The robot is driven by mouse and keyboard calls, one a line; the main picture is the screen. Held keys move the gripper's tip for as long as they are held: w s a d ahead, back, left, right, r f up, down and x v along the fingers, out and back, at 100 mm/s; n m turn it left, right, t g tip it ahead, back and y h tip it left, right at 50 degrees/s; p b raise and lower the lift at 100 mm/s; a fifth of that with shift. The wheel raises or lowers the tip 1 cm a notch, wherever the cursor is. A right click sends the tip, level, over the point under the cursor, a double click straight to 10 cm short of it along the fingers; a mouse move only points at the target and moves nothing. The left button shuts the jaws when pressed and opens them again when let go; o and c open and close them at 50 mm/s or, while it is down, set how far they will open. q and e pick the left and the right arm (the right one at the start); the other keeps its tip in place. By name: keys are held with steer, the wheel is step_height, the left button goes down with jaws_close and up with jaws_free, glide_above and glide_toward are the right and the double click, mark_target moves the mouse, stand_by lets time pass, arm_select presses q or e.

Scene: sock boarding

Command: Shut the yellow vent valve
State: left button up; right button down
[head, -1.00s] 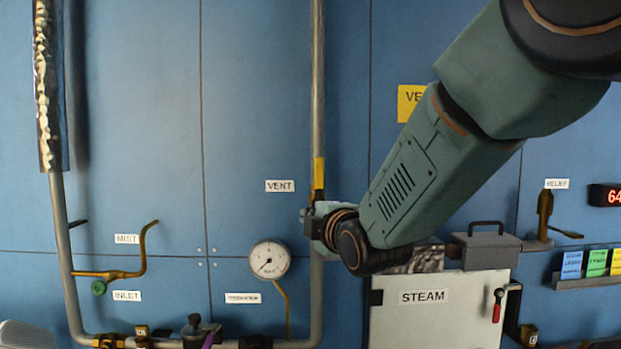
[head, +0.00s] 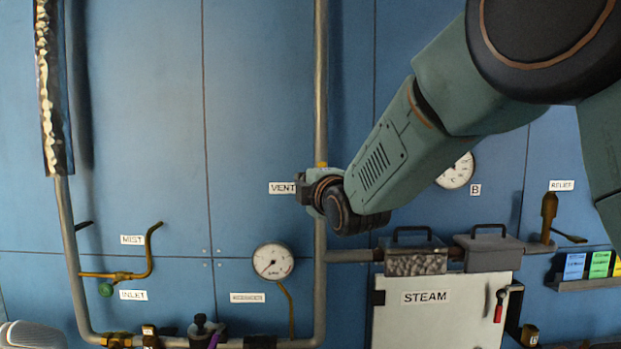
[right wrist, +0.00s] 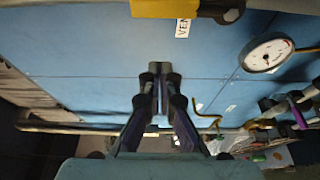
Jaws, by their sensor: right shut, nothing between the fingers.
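The yellow vent valve handle (head: 321,164) shows only as a small tip on the upright grey pipe (head: 320,90), beside the VENT label (head: 282,188). My right wrist hides the rest of it. In the right wrist view a yellow piece, likely this handle (right wrist: 165,8), crosses the top edge, apart from the fingertips. My right gripper (head: 306,190) is in front of the pipe at label height. In the right wrist view the same gripper (right wrist: 158,70) has its fingers together with nothing between them. My left gripper is not in view.
A round gauge (head: 272,261) and a brass mist valve (head: 120,275) are lower left. The STEAM box (head: 440,318) is lower right, below two lidded grey boxes (head: 487,248). A relief valve (head: 549,215) stands farther right. The blue wall left of the pipe is mostly clear.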

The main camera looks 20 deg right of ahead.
steer(key=w+d+p, duration=0.3)
steer(key=shift+w+d, duration=0.25)
steer(key=shift+d, duration=0.05)
stand_by(0.3)
steer(key=shift+a, duration=0.15)
